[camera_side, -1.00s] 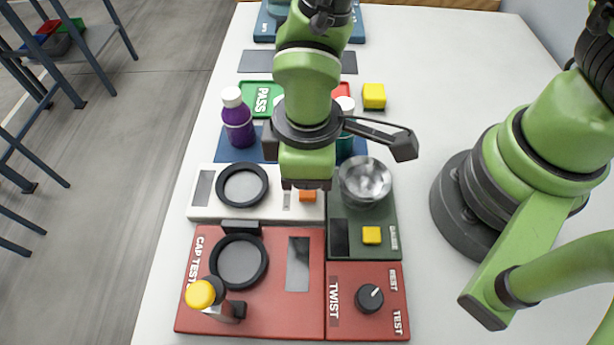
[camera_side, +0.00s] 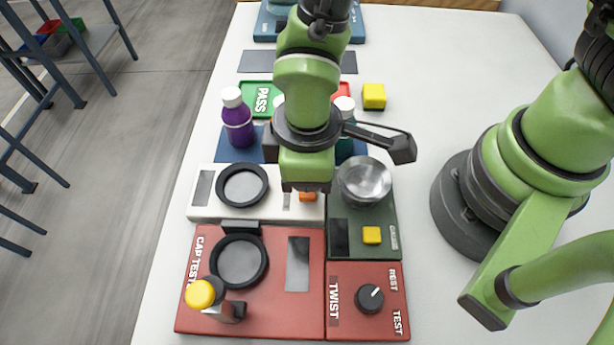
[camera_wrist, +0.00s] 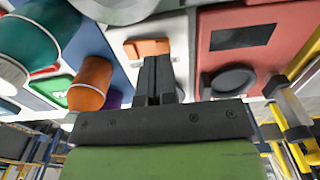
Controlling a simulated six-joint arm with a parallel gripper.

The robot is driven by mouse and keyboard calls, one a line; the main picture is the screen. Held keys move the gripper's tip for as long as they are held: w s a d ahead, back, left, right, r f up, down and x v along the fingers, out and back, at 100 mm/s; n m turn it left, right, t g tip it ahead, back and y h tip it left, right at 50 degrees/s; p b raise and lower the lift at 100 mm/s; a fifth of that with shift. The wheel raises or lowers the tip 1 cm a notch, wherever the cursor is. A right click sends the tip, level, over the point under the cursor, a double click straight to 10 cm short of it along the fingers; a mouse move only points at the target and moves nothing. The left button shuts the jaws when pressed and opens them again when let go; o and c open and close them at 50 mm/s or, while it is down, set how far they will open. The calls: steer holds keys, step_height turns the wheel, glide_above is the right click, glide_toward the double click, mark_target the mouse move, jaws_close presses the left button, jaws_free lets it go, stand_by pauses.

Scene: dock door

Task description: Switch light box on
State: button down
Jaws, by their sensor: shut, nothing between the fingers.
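The light box is the white panel (camera_side: 206,211) with a dark ring around a round plate at its left. Its orange switch (camera_side: 307,197) is at the right end, partly covered by my gripper in the side view. My gripper (camera_wrist: 158,62) is shut and empty. In the wrist view its fingertips are close beside the orange switch (camera_wrist: 148,47); I cannot tell whether they touch it. In the side view my gripper (camera_side: 305,187) hangs down over the right part of the white panel, its fingers mostly hidden.
A metal bowl (camera_side: 365,180) stands right beside my gripper on the green panel (camera_side: 364,255). A purple bottle (camera_side: 238,122) and a teal bottle (camera_side: 345,140) stand behind. An orange bottle (camera_wrist: 92,82) shows in the wrist view. The red cap tester (camera_side: 275,320) is in front.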

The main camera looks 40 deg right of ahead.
steer(key=shift+f, duration=1.1)
stand_by(0.3)
steer(key=shift+r, duration=3.55)
steer(key=shift+r, duration=0.1)
steer(key=d+r+m+t+y, duration=0.2)
steer(key=d+r+m+t, duration=0.2)
steer(key=d+r+m, duration=0.7)
steer(key=s+d+r+m+t, duration=0.2)
steer(key=s+d+r, duration=0.3)
steer(key=r, duration=0.4)
steer(key=shift+s+d+r+t, duration=0.25)
steer(key=shift+t, duration=0.35)
